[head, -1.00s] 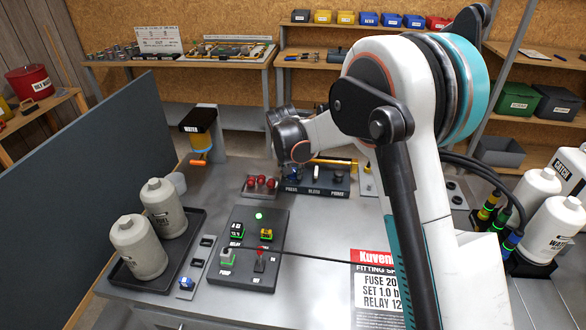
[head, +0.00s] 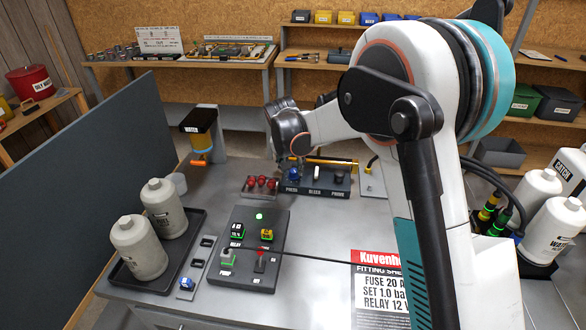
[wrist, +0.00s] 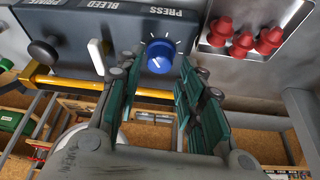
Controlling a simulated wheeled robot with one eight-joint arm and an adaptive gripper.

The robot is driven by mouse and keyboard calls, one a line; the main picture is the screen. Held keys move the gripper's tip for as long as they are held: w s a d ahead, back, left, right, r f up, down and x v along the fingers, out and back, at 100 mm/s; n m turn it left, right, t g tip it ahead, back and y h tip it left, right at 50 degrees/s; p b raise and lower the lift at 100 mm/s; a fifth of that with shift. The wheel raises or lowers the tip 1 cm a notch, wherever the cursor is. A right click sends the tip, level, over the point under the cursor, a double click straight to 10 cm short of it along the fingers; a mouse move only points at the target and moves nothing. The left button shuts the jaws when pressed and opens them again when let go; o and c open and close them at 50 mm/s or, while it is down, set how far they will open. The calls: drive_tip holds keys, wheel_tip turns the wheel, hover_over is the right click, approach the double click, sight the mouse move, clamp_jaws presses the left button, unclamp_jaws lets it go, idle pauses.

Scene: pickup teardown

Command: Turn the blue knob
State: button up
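The blue knob (wrist: 160,56) is a round dial under the PRESS label on a dark panel (wrist: 117,22). In the head view the knob (head: 293,174) shows at the left of the panel, just below my gripper. My gripper (wrist: 160,72) is open and empty in the wrist view. Its green-padded fingers stand on either side of the knob's line, with the knob showing in the gap between the tips. I cannot tell whether the tips touch the knob. In the head view my wrist hides most of the fingers.
A white lever (wrist: 97,56) under BLEED and a black knob (wrist: 43,51) under PRIME share the panel. Several red knobs (wrist: 243,43) sit on a plate beside it. A yellow rail (wrist: 68,84) runs along the panel. A grey tray with white canisters (head: 138,247) stands at the left.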

drive_tip(key=v, duration=0.9)
